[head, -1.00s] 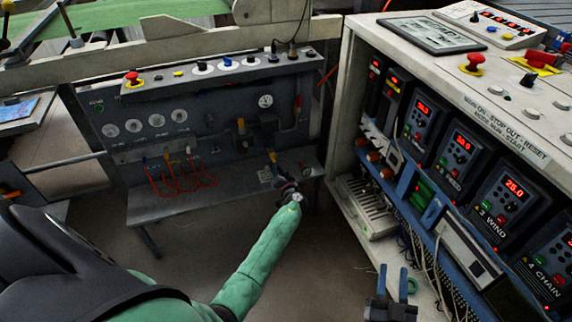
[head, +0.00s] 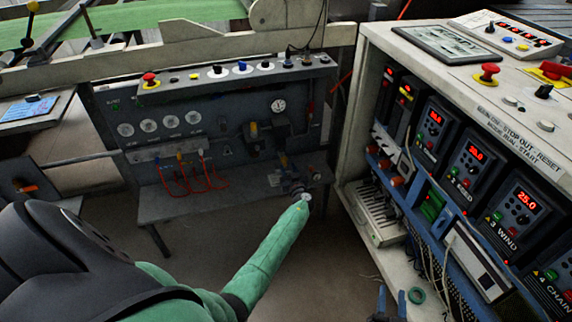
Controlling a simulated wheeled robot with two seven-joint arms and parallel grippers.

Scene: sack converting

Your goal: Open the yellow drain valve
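My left arm reaches from the lower left to the grey panel's low shelf. Its gripper (head: 287,166) is small and dark against the fittings there, and I cannot tell whether it is open or shut. A yellow-marked fitting (head: 253,129) sits on the panel just above and left of it. I cannot make out clearly which part is the drain valve; the gripper and wrist may hide it. My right gripper (head: 391,304) shows at the bottom edge, its two fingers apart, with nothing seen between them.
The grey panel (head: 215,125) carries gauges, red cables (head: 183,183) and a top row of knobs with a red button (head: 150,79). A console (head: 470,90) with red-lit controllers stands close on the right. Open floor lies between panel and console.

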